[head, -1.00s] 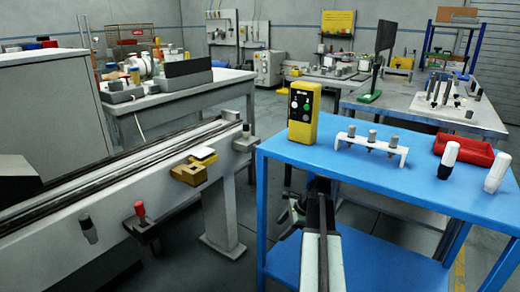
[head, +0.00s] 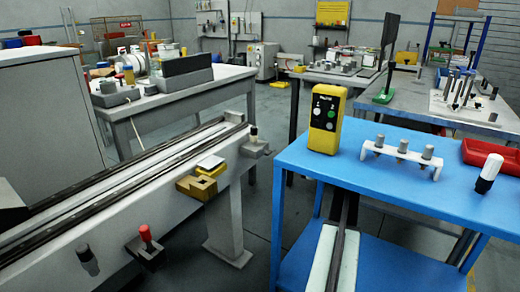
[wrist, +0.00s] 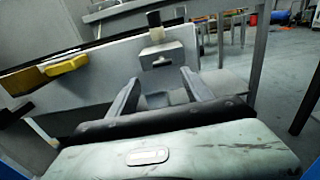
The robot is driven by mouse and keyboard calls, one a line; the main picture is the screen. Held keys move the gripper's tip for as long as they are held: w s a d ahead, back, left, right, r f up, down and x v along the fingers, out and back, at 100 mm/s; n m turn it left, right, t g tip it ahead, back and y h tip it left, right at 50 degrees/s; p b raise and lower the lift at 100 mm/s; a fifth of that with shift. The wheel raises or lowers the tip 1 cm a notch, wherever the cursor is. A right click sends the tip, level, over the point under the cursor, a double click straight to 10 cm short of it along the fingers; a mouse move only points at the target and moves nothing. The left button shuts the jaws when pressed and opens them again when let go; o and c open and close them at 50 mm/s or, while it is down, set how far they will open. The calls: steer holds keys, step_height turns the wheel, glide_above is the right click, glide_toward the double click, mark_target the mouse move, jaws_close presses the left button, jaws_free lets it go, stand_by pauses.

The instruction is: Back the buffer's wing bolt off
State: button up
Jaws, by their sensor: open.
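In the head view the fingers are not clearly seen.
A yellow block (head: 196,186) is fixed on the rail's side, left of the grey block. A red-knobbed bracket (head: 146,245) sticks out lower down. The blue table (head: 390,185) with a yellow button box (head: 326,120) stands right. Floor shows between rail and table.

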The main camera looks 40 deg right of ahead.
mark_target(271, 153)
steer(key=x, duration=0.7)
steer(key=shift+w+d+r, duration=0.15)
steer(key=shift+w+r, duration=0.25)
steer(key=shift+w, duration=0.05)
steer(key=shift+c, duration=0.4)
steer(key=c, duration=1)
steer(key=shift+w+d, duration=0.1)
steer(key=shift+d, duration=0.1)
jaws_close()
steer(key=shift+a, duration=0.15)
